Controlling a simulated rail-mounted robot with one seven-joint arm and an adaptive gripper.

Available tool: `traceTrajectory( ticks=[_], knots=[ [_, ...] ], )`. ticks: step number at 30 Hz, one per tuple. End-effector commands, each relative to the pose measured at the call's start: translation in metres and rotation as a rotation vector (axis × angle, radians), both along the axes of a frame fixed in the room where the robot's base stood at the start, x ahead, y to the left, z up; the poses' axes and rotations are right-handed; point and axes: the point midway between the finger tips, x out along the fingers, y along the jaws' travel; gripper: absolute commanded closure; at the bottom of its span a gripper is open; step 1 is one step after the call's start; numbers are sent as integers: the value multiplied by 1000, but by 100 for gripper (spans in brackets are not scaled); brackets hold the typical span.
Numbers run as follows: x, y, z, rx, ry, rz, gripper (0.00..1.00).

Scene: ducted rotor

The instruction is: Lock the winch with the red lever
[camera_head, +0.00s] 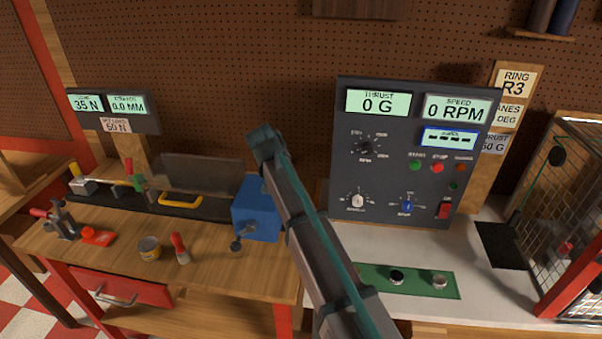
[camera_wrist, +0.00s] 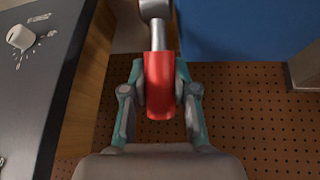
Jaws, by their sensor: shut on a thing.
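In the wrist view a red lever (camera_wrist: 159,90) on a grey metal shaft (camera_wrist: 158,35) stands between the fingers of my gripper (camera_wrist: 160,75), which is shut on it. The shaft runs up to a rounded grey end at the top edge. A blue surface (camera_wrist: 235,28) lies just to the right of it. In the head view a blue housing (camera_head: 257,212), which may be the winch, stands at the right end of the wooden bench, with a dark crank knob (camera_head: 236,245) in front. My arm covers its right side and hides my gripper and the held lever there.
A control panel (camera_head: 352,190) stands right of my arm. The wooden bench (camera_head: 120,262) holds a red-handled clamp (camera_head: 62,222), a small tin (camera_head: 149,248) and a red-handled tool (camera_head: 181,248). A display at left (camera_head: 87,103) reads 35 N. A mesh cage (camera_head: 562,190) stands far right.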

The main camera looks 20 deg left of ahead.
Motion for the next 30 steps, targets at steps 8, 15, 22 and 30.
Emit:
traceTrajectory(
  ticks=[8, 15, 22, 30],
  knots=[
    [0, 3, 0, -1, 6, 4, 100],
    [0, 2, 0, -1, 6, 4, 54],
    [-1, 2, 0, -1, 5, 3, 46],
    [-5, 4, 8, 0, 4, 4, 46]
  ],
)
